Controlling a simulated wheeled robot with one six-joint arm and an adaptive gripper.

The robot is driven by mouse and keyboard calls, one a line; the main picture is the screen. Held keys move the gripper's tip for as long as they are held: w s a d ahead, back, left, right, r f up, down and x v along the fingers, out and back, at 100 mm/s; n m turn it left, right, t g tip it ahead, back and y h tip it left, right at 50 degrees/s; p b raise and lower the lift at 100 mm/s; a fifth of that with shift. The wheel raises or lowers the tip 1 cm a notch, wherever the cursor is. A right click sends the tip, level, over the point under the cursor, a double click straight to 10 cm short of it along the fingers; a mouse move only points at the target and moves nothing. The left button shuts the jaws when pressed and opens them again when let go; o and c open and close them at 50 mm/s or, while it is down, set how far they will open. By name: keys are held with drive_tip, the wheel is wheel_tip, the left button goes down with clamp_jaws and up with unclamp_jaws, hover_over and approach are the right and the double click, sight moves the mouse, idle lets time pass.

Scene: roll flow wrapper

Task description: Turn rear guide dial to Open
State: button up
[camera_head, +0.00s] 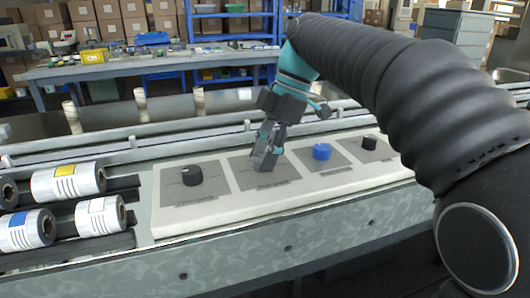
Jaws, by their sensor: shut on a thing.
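A pale control panel (215,207) carries a row of dials on grey squares. A black dial (191,175) is at the left, a blue dial (321,151) is right of the middle, and a smaller black dial (369,142) is at the right. My gripper (266,161) points down onto the second square from the left, its fingers close together at the panel surface. It is shut on a dial there, which the fingers hide almost wholly. The labels under the squares are too blurred to read, so the Open mark and the dial's setting cannot be told.
White rolls (68,182) with coloured labels lie on dark bars left of the panel. A metal rail (150,140) runs behind the panel. A workbench (150,67) and shelves of boxes stand farther back. My arm covers the right side of the view.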

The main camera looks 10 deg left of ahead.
drive_tip(key=n+g+h, duration=0.1)
drive_tip(key=n, duration=0.3)
drive_tip(key=shift+w+a+f, duration=0.1)
drive_tip(key=shift+n+g+h, duration=0.3)
drive_tip(key=shift+n+h, duration=0.4)
drive_tip(key=shift+n, duration=1.1)
drive_tip(key=o, duration=1.1)
drive_tip(key=shift+o, duration=0.2)
